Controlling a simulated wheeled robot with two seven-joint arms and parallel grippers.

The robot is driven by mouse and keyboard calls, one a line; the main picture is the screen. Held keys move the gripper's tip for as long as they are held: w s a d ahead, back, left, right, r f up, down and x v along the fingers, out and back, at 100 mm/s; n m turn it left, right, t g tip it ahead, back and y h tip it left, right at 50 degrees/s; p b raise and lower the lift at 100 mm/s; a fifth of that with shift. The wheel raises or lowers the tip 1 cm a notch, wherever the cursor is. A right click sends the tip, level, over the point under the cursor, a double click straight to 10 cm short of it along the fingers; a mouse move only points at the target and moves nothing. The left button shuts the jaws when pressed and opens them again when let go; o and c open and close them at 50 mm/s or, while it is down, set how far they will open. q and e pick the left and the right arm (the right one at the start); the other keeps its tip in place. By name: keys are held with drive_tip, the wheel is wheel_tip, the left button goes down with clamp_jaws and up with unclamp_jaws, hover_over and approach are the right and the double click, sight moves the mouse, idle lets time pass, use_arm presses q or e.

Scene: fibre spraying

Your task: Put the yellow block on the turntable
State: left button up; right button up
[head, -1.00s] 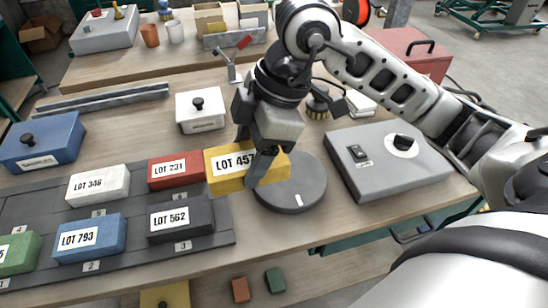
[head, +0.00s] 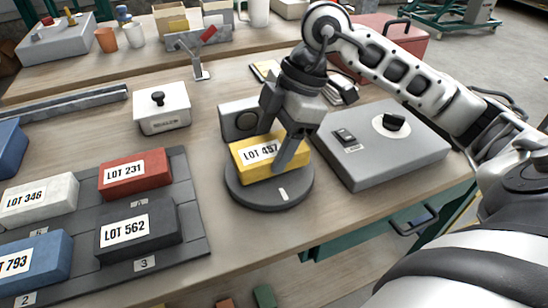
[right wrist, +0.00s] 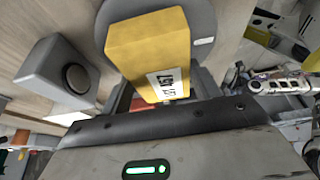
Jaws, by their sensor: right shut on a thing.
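The yellow block (head: 258,160), labelled LOT 457, is over the round dark grey turntable (head: 262,193) in the head view. It looks level and at or very near the disc's top; I cannot tell if it touches. My right gripper (head: 283,150) is shut on the block, with one finger across its near side. In the right wrist view the block (right wrist: 150,50) is between the jaws, with the turntable disc (right wrist: 200,18) behind it. My left gripper is not in view.
A grey control box (head: 380,150) with a switch and knob stands right of the turntable. A grey box with a round dark face (head: 240,121) is behind it. A tray (head: 188,205) at the left holds red (head: 135,175), dark, white and blue blocks.

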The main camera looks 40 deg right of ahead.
drive_tip(key=shift+f+b, duration=0.35)
drive_tip(key=shift+f, duration=0.5)
drive_tip(key=shift+r, duration=0.15)
drive_tip(key=o, duration=1.4)
drive_tip(key=shift+c, duration=0.2)
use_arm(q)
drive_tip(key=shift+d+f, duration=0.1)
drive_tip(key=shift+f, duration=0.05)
use_arm(e)
drive_tip(key=shift+r, duration=0.1)
drive_tip(key=p+v, duration=0.1)
drive_tip(key=v, duration=0.9)
drive_tip(key=shift+d+r+p, duration=0.1)
drive_tip(key=shift+r+p, duration=0.15)
drive_tip(key=shift+p, duration=0.1)
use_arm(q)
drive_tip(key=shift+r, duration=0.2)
use_arm(e)
drive_tip(key=shift+s+d+r, duration=0.1)
drive_tip(key=shift+d+r, duration=0.15)
drive_tip(key=shift+r, duration=0.3)
